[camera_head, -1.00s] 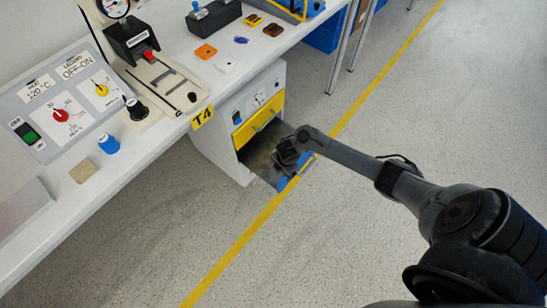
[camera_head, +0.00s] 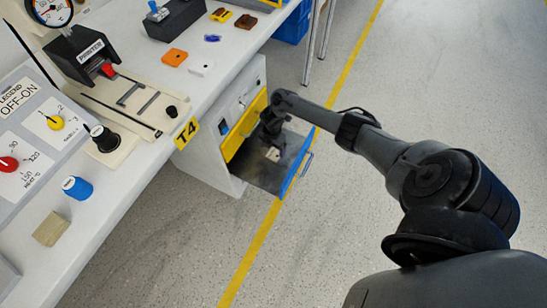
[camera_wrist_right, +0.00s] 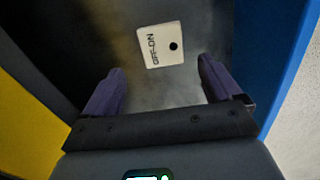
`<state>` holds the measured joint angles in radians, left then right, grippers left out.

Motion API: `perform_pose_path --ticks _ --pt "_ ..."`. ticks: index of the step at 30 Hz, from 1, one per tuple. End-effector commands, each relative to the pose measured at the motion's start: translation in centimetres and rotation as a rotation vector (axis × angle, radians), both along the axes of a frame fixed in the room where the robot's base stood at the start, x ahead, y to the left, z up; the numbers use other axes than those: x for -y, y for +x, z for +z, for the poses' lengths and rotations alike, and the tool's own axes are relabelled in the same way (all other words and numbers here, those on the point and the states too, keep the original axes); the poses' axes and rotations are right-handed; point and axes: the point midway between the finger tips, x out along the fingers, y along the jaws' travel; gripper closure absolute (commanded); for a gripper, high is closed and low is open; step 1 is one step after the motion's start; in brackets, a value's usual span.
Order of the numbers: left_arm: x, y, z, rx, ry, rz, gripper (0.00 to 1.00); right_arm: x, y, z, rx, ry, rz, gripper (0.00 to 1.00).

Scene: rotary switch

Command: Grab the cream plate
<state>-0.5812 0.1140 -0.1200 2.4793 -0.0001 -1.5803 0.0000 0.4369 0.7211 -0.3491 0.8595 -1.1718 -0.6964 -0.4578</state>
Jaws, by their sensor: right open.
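The cream plate (camera_wrist_right: 163,45) lies on the floor of the open blue-fronted drawer. It is a small square with a black hole and "OFF-ON" lettering. It also shows in the head view (camera_head: 272,154), just below my gripper. My right gripper (camera_head: 272,136) reaches down into the drawer. In the right wrist view its two purple fingers (camera_wrist_right: 160,68) are apart with nothing between them, and the plate lies just beyond the fingertips. Whether the fingers touch it I cannot tell. My left gripper is not in view.
The drawer's blue front (camera_head: 297,165) and the yellow drawer front (camera_head: 243,126) flank the gripper. The workbench (camera_head: 130,178) above holds an orange plate (camera_head: 173,57), a white plate (camera_head: 201,67), a blue knob (camera_head: 77,188) and a control panel (camera_head: 35,130). The floor at right is clear.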

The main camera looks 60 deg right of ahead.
Motion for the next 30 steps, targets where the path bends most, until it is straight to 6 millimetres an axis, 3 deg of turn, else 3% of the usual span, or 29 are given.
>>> perform_pose_path --ticks 15,24,26,30 --pt "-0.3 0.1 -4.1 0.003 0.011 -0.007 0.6 0.2 -0.3 -5.0 0.001 0.001 0.0 0.08" --pt "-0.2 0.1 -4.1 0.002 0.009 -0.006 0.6 0.2 -0.3 -5.2 0.0 0.0 0.0 0.08" --pt "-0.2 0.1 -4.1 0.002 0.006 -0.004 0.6 0.2 -0.3 -5.2 0.0 0.0 0.0 0.15" --pt "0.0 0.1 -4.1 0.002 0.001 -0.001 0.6 0.2 -0.3 -5.2 0.0 0.0 0.0 0.36"
